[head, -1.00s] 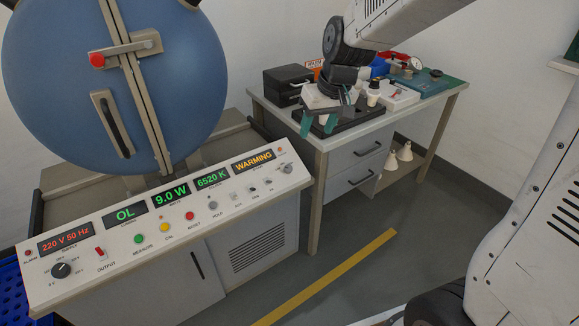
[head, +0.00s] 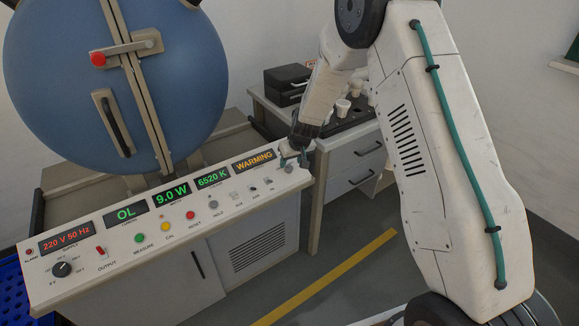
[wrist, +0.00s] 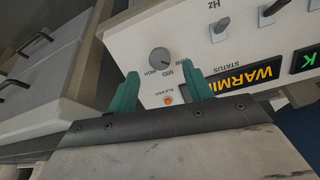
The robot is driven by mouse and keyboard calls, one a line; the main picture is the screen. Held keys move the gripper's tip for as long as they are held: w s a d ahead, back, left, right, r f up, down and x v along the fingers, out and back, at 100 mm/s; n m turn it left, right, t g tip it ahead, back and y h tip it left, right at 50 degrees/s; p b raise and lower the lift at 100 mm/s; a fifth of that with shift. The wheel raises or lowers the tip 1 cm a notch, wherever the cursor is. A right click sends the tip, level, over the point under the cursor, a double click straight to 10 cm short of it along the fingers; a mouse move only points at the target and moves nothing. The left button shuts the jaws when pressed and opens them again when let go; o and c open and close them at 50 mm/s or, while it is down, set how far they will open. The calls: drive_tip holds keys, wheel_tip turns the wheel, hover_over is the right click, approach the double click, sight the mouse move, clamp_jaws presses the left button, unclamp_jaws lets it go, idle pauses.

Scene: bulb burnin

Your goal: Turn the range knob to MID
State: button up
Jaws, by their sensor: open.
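The range knob is a small grey round knob (wrist: 160,60) at the end of the console's sloped panel. LOW, MID and HIGH are printed around it, upside down in the wrist view. Its pointer direction is too small to tell. The knob also shows in the head view (head: 289,169), just below my gripper (head: 293,160). In the wrist view my gripper (wrist: 162,88) has its two teal fingers wide apart, with empty space between them. The knob lies beyond the fingertips, roughly between their lines and apart from both.
An orange FLICKER lamp (wrist: 168,99) sits beside the knob, between the fingers in view. Small toggle switches (head: 253,190) and the WARMING display (head: 253,161) are close by on the panel. A workbench (head: 345,143) stands behind, and a blue sphere (head: 60,90) stands at left.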

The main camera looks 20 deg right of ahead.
sight(289, 167)
drive_tip(key=shift+x, duration=2.05)
drive_tip(key=c, duration=1)
drive_tip(key=shift+o, duration=0.2)
drive_tip(key=shift+m, duration=0.3)
drive_tip(key=m, duration=0.4)
drive_tip(key=shift+d+m+y, duration=0.1)
drive_tip(key=shift+m+y, duration=0.3)
drive_tip(key=shift+m, duration=2.2)
